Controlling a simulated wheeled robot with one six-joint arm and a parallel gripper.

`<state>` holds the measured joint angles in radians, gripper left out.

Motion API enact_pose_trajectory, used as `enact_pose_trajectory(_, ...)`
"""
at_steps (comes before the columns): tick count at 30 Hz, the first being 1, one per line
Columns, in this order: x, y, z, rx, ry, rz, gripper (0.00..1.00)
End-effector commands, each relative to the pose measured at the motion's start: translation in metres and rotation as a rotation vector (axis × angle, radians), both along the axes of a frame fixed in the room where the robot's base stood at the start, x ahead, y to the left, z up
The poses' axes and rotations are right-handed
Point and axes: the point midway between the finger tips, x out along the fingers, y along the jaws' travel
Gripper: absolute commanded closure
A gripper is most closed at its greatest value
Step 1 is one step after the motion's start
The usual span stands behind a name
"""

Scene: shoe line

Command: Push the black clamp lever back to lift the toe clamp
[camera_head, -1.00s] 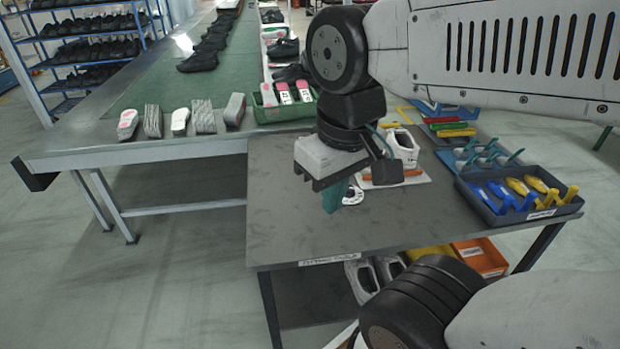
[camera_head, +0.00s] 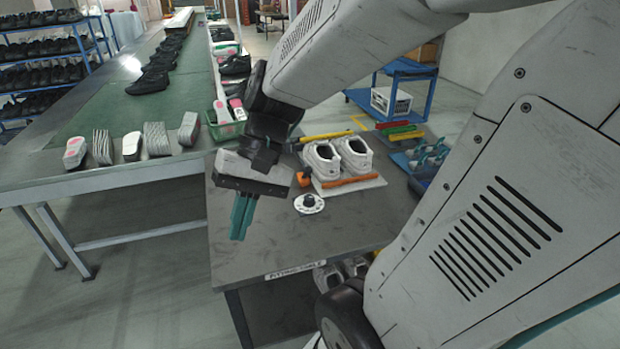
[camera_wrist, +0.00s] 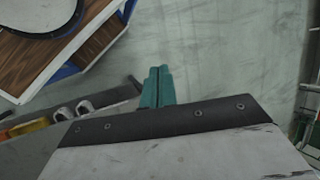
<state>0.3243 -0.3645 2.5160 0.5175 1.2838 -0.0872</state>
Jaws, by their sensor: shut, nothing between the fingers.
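My gripper (camera_head: 240,222) has teal fingers and hangs over the left part of the grey fitting table (camera_head: 262,244), pointing down. The fingers are together with nothing between them. In the wrist view, the fingers (camera_wrist: 157,88) point out over bare floor. I cannot make out the black clamp lever or the toe clamp in either view. A pair of white shoes (camera_head: 338,158) stands on a pale board with an orange bar (camera_head: 350,182) in front. A white disc with a black knob (camera_head: 309,203) lies to the right of my gripper.
A long conveyor bench (camera_head: 60,185) with soles and black shoes runs along the left. A wood-topped surface (camera_wrist: 35,55) with a blue edge shows in the wrist view.

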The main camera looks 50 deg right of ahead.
Motion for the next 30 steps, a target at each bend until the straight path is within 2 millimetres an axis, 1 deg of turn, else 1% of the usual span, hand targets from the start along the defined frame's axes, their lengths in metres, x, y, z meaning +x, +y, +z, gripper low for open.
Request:
enact_pose_trajectory(1,0.014,-0.006,-0.007,0.092,0.041,-0.094,1.00)
enact_pose_trajectory(2,0.023,-0.008,-0.010,0.149,0.056,-0.149,1.00)
enact_pose_trajectory(5,0.055,-0.026,-0.020,0.333,0.087,-0.344,1.00)
enact_pose_trajectory(6,0.069,-0.036,-0.024,0.406,0.094,-0.427,1.00)
enact_pose_trajectory(8,0.087,-0.056,-0.032,0.511,0.097,-0.553,1.00)
enact_pose_trajectory(9,0.099,-0.071,-0.038,0.580,0.094,-0.642,1.00)
enact_pose_trajectory(11,0.115,-0.099,-0.048,0.680,0.083,-0.777,1.00)
enact_pose_trajectory(12,0.124,-0.120,-0.057,0.744,0.072,-0.871,1.00)
enact_pose_trajectory(14,0.134,-0.154,-0.071,0.834,0.049,-1.014,1.00)
enact_pose_trajectory(15,0.138,-0.178,-0.082,0.891,0.031,-1.112,1.00)
enact_pose_trajectory(17,0.140,-0.216,-0.101,0.972,-0.003,-1.262,1.00)
enact_pose_trajectory(18,0.138,-0.242,-0.115,1.021,-0.029,-1.362,1.00)
enact_pose_trajectory(19,0.135,-0.262,-0.126,1.054,-0.049,-1.437,1.00)
enact_pose_trajectory(20,0.131,-0.280,-0.137,1.084,-0.070,-1.509,1.00)
enact_pose_trajectory(21,0.124,-0.303,-0.152,1.119,-0.098,-1.601,1.00)
enact_pose_trajectory(24,0.101,-0.350,-0.187,1.186,-0.164,-1.806,1.00)
enact_pose_trajectory(27,0.079,-0.382,-0.215,1.221,-0.216,-1.956,1.00)
enact_pose_trajectory(30,0.063,-0.400,-0.232,1.239,-0.250,-2.048,1.00)
